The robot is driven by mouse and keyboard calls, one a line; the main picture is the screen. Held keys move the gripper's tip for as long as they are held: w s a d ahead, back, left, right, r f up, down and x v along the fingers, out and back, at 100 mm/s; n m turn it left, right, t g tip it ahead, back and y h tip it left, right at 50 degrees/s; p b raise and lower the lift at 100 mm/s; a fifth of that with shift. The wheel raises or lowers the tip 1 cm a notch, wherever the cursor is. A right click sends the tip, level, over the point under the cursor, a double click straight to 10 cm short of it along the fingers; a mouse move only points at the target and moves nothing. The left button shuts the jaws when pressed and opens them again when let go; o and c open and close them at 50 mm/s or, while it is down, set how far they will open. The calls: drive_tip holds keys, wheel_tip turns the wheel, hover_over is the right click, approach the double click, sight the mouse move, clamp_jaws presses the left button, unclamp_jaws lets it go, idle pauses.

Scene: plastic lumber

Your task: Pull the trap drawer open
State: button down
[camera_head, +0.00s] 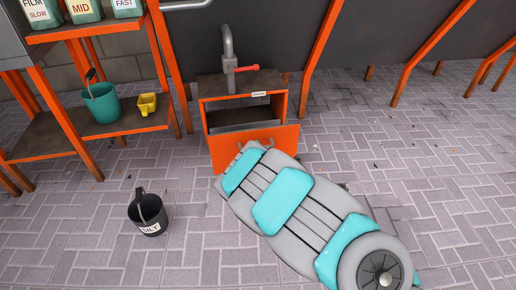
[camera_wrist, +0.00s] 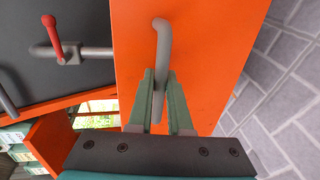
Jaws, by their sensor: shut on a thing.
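The trap drawer is an orange-fronted drawer (camera_head: 225,150) low in an orange-framed cabinet (camera_head: 204,116) under a grey tap. A dark space shows above and behind its front, so it appears at least partly open; how far I cannot tell. In the wrist view the orange front (camera_wrist: 205,50) fills the middle, with a grey bar handle (camera_wrist: 162,45) on it. My gripper (camera_wrist: 160,88) is shut on the handle, one green finger on each side.
A red-levered tap (camera_head: 229,62) stands on the cabinet. A black bucket (camera_head: 148,213) stands on the paving at left. An orange shelf (camera_head: 135,128) holds a teal bucket (camera_head: 102,104) and a yellow scoop (camera_head: 147,104).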

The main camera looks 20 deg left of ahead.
drive_tip(key=c, duration=0.8)
unclamp_jaws()
drive_tip(key=shift+c, duration=0.2)
drive_tip(key=v, duration=0.7)
drive_tip(key=shift+s+d+p, duration=0.25)
drive_tip(key=shift+s+p, duration=0.05)
drive_tip(key=shift+p, duration=0.15)
